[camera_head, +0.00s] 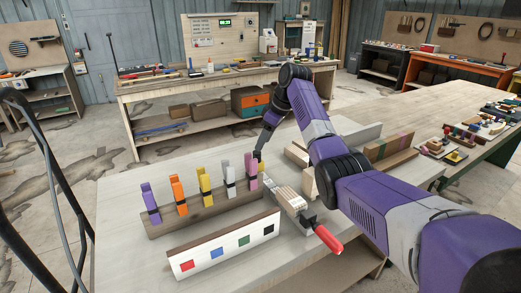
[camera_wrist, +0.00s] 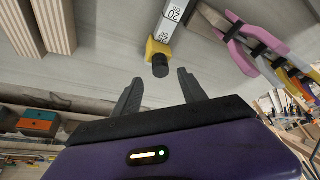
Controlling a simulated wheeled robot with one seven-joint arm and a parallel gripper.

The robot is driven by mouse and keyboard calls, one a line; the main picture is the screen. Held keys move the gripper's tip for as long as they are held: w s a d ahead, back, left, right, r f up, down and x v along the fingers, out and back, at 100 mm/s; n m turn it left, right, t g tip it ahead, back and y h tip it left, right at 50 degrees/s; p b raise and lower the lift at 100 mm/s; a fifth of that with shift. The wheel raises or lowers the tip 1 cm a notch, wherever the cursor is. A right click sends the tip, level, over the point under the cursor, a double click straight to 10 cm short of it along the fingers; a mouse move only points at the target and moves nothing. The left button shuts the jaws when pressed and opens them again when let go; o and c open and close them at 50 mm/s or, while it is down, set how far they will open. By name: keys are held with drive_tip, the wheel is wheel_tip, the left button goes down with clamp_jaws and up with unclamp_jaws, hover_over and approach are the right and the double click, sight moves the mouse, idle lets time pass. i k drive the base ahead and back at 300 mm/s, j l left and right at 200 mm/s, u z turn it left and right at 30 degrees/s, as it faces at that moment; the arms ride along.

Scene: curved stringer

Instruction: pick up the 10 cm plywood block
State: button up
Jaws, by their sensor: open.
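Striped plywood pieces show in the wrist view, one (camera_wrist: 55,25) at the upper left and another (camera_wrist: 17,25) at the left edge. In the head view, light wooden blocks (camera_head: 297,153) stand on the table beside my arm, partly hidden by it. I cannot tell which is 10 cm long. My gripper (camera_wrist: 160,76) is open and empty, with the plywood pieces to its left. In the head view, my gripper (camera_head: 258,155) is small, close to the pink clamp.
A yellow-ended ruled bar (camera_wrist: 160,50) lies just beyond my fingertips. Purple, orange, yellow, grey and pink clamps stand in a wooden rack (camera_head: 205,212). A white box with coloured squares (camera_head: 222,247) stands in front. A brown laminated board (camera_head: 390,147) stands at the right.

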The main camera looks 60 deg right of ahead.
sight(294, 204)
drive_tip(key=k+j, duration=0.8)
